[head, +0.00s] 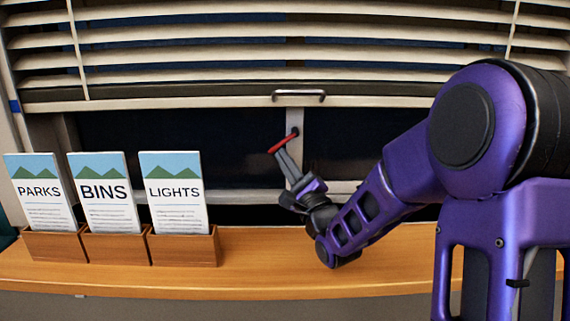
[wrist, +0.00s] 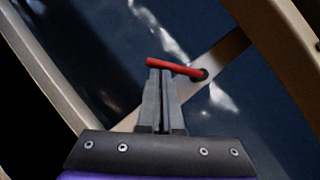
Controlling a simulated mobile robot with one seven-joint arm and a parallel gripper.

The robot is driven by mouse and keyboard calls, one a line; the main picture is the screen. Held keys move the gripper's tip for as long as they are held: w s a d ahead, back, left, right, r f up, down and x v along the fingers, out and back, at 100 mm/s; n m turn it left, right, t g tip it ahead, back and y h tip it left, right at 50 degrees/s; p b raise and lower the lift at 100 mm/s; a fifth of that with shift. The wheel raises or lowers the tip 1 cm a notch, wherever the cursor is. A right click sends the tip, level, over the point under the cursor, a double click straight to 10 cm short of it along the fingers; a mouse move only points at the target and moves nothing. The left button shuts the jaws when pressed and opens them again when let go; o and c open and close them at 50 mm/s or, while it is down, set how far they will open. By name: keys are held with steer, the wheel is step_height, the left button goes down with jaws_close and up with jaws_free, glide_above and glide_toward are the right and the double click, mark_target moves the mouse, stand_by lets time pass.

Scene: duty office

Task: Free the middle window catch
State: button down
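The middle window catch shows as a red lever (head: 282,143) on the pale upright bar between the dark panes in the head view. It slants down and left from a dark pivot (wrist: 203,74) at its right end. In the wrist view the red lever (wrist: 172,66) lies across both fingertips. My gripper (head: 282,153) reaches up to it from below right. In the wrist view my gripper (wrist: 161,72) has its two fingers side by side, with only a thin dark line between them. The lever is at the tips, not between the fingers; I cannot tell whether they touch.
A blind with a bottom rail and metal handle (head: 298,96) hangs just above the catch. Three wooden holders with leaflets, PARKS (head: 42,190), BINS (head: 103,191) and LIGHTS (head: 174,191), stand on the left of the wooden sill (head: 250,270). The sill's middle is clear.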

steer(key=shift+a+r, duration=0.35)
steer(key=shift+a, duration=0.25)
steer(key=shift+a+r, duration=0.1)
stand_by(0.4)
steer(key=v, duration=1.2)
steer(key=shift+b, duration=0.45)
steer(key=shift+w, duration=0.1)
